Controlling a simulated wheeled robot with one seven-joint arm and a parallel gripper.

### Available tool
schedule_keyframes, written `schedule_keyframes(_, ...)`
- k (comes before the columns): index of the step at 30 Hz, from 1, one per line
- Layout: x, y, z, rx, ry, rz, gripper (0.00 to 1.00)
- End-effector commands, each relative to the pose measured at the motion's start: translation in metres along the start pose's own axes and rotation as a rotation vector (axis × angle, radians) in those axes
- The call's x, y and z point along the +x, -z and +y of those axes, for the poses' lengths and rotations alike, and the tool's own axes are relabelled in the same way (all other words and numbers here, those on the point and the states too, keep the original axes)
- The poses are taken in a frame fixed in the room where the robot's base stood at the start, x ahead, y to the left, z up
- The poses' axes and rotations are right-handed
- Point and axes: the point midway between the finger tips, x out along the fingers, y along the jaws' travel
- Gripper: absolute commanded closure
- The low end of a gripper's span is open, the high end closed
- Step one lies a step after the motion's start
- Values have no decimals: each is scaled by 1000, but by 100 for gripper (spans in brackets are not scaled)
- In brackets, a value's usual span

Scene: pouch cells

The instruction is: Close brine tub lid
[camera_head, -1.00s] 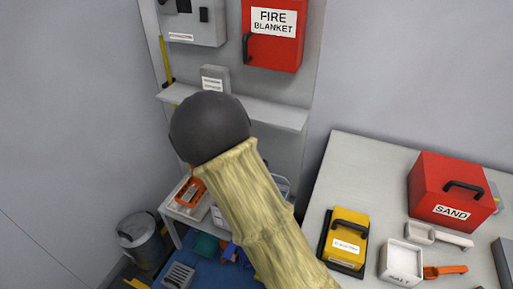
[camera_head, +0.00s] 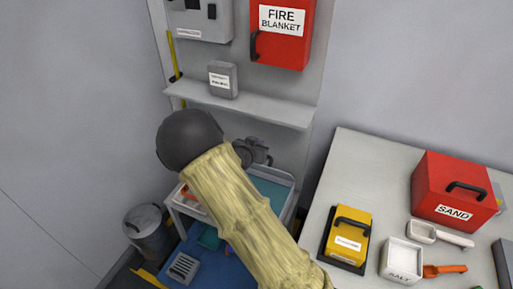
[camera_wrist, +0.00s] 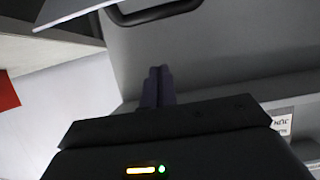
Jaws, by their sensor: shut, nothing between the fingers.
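The brine tub appears to be the white-rimmed tub with teal inside (camera_head: 287,181) on the low stand behind my arm in the head view. Part of it is hidden by my arm. In the wrist view a broad grey panel with a dark handle (camera_wrist: 225,60) fills the upper middle and right; it may be the lid, but I cannot tell for sure. My gripper (camera_wrist: 160,70) has its dark fingers together and empty in front of this panel. In the head view my dark gripper (camera_head: 253,151) shows above the tub, its fingertips unclear.
A wall shelf (camera_head: 250,106) with a small grey box (camera_head: 223,79) lies above the stand. To the right, a table (camera_head: 330,190) carries a red sand box (camera_head: 450,190), a yellow case (camera_head: 347,236) and a white salt tray (camera_head: 402,260). A grey bin (camera_head: 148,232) stands left.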

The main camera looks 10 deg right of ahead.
Motion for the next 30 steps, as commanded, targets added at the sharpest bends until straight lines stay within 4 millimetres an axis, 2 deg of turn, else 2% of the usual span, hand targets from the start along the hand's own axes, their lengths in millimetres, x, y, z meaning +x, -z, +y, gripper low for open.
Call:
schedule_keyframes(3,22,0,1,0,-2,1,100)
schedule_keyframes(11,63,0,1,-1,-2,0,100)
schedule_keyframes(19,52,-32,0,-3,1,-2,100)
schedule_keyframes(30,50,-38,0,0,0,0,100)
